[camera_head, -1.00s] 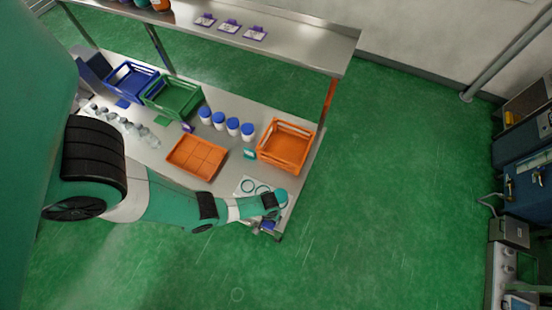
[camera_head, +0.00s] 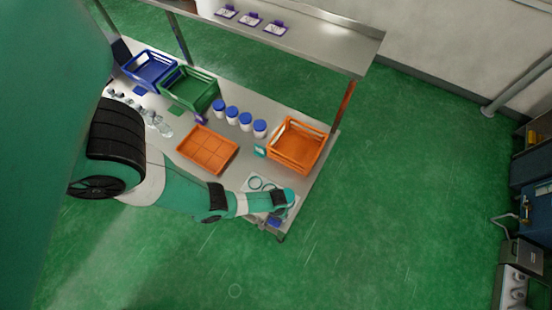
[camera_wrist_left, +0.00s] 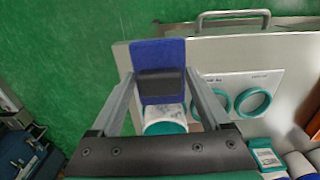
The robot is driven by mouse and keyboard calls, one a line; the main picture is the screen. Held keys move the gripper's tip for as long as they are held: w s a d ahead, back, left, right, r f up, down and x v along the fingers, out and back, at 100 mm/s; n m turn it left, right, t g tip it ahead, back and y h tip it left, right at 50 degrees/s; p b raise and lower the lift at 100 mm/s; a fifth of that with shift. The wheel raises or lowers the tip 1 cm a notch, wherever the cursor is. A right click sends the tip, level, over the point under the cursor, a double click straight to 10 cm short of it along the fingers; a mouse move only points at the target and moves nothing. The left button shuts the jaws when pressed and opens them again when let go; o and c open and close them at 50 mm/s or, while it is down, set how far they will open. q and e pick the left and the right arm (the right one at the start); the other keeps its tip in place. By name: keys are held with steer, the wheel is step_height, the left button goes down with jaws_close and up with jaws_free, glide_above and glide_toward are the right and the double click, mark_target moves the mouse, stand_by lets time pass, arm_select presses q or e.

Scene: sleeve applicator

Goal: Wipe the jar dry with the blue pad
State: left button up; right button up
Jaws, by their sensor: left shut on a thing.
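My left gripper (camera_head: 277,212) is over the table's near right corner. In the left wrist view, its fingers (camera_wrist_left: 158,90) are closed on the dark block of the blue pad (camera_wrist_left: 158,58). The pad also shows in the head view (camera_head: 274,222). A whitish round thing with a teal band (camera_wrist_left: 165,126), probably the jar, sits just below the pad in the wrist view. It is partly hidden by the pad and my gripper, and I cannot tell whether the pad touches it. My right gripper is not in view.
A white board with teal rings (camera_wrist_left: 251,100) lies beside the pad. White jars with blue lids (camera_head: 239,118) stand in a row behind an orange divided tray (camera_head: 207,150). An orange crate (camera_head: 297,145) is at the right end, with green (camera_head: 190,90) and blue (camera_head: 150,70) crates farther left.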

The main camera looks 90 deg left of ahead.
arm_select(q)
steer(key=shift+w+a, duration=0.25)
steer(key=shift+a, duration=0.1)
stand_by(0.4)
steer(key=shift+w, duration=0.15)
steer(key=shift+w+d, duration=0.6)
steer(key=shift+w, duration=0.2)
steer(key=shift+s+a+p, duration=0.2)
steer(key=shift+s+a, duration=0.45)
steer(key=shift+s, duration=0.3)
steer(key=shift+s+a+p, duration=0.2)
steer(key=shift+s+a, duration=0.4)
steer(key=shift+s, duration=0.3)
steer(key=shift+w, duration=0.15)
steer(key=shift+w+d+b, duration=0.35)
steer(key=shift+w+d, duration=0.3)
steer(key=shift+w, duration=0.25)
steer(key=shift+w+d+b, duration=0.3)
steer(key=shift+w+d, duration=0.3)
steer(key=shift+w, duration=0.25)
